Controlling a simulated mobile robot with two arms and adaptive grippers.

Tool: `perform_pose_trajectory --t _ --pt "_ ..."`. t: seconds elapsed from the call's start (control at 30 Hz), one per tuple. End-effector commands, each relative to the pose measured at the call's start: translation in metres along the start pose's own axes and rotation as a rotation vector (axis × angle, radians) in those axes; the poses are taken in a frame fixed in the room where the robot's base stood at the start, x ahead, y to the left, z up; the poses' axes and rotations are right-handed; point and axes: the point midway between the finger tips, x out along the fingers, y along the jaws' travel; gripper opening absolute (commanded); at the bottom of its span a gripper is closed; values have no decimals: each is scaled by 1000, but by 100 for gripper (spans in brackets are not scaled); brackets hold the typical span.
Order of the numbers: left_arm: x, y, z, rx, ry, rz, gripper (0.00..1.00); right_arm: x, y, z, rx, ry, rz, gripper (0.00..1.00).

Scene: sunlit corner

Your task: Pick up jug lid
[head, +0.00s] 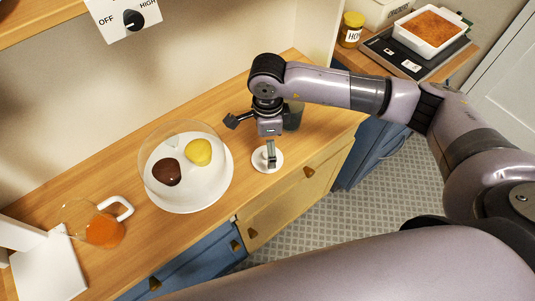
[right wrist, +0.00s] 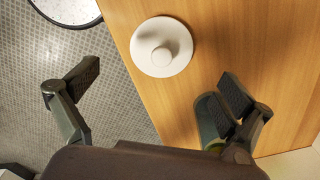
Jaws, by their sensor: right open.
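The jug lid (head: 262,165) is a white disc with a round knob. It lies flat on the wooden counter near its front edge; the right wrist view shows the lid (right wrist: 180,58) whole, from above. My right gripper (head: 251,141) is open and empty above the counter. One finger partly covers the lid in the head view. In the right wrist view the gripper (right wrist: 161,78) has its fingers spread wide, with the lid ahead, between their lines. A glass jug (head: 104,231) with orange liquid and a white handle stands at the left. My left gripper is not in view.
A dark cup (head: 294,117) stands close behind my right gripper; it also shows beside a finger in the right wrist view (right wrist: 209,119). A white plate (head: 190,204) with brown and yellow items under clear glass stands left of the lid. The counter edge drops to the floor.

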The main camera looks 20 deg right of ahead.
Motion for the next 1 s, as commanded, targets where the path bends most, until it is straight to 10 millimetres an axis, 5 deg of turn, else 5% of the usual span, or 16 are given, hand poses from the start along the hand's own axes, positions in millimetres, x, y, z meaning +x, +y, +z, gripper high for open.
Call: perform_pose_trajectory --t 0.6,0.83,1.0 --pt "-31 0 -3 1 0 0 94 61 -2 4 0 -1 2 98" --pt "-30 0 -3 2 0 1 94 63 -2 4 -1 -2 1 97" --pt "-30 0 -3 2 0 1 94 62 -2 4 0 -2 1 86"
